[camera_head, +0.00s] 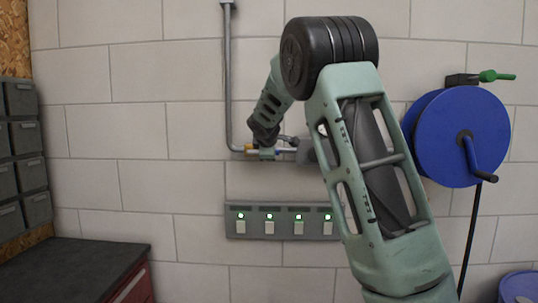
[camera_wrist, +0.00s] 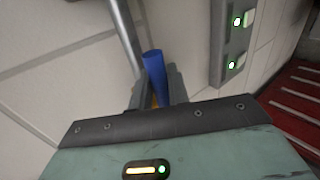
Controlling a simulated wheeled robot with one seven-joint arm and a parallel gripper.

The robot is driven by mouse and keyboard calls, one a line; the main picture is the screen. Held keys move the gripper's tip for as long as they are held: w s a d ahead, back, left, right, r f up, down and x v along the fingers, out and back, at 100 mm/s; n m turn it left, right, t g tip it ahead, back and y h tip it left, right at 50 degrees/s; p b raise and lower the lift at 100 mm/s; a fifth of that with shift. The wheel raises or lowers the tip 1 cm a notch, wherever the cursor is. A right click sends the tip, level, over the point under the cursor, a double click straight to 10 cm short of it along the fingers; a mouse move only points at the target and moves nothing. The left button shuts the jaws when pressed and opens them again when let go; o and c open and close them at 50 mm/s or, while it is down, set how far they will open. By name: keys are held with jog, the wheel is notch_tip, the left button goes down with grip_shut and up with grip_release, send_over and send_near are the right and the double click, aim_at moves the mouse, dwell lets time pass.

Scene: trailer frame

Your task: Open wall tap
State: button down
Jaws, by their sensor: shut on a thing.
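The wall tap (camera_head: 251,150) is a small brass fitting at the lower end of a grey wall pipe (camera_head: 228,85), left of my arm in the head view. Its blue handle (camera_wrist: 154,68) stands between my fingers in the wrist view, and a bit of brass shows behind it. My gripper (camera_head: 265,140) reaches the tap from above right in the head view. In the wrist view my gripper (camera_wrist: 159,92) is shut on the blue handle, one finger on each side. Part of the tap is hidden behind my fingers.
A grey switch panel (camera_head: 283,228) with several green lights is on the wall below the tap. A blue hose reel (camera_head: 455,125) hangs at the right. Grey bins (camera_head: 22,145) and a dark worktop (camera_head: 75,265) are at the left.

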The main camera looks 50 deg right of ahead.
jog(key=c, duration=1.4)
grip_release()
jog(key=b+v, duration=0.5)
jog(key=v, duration=1.2)
jog(key=shift+b, duration=0.35)
jog(key=shift+a+r, duration=0.1)
jog(key=shift+a, duration=0.05)
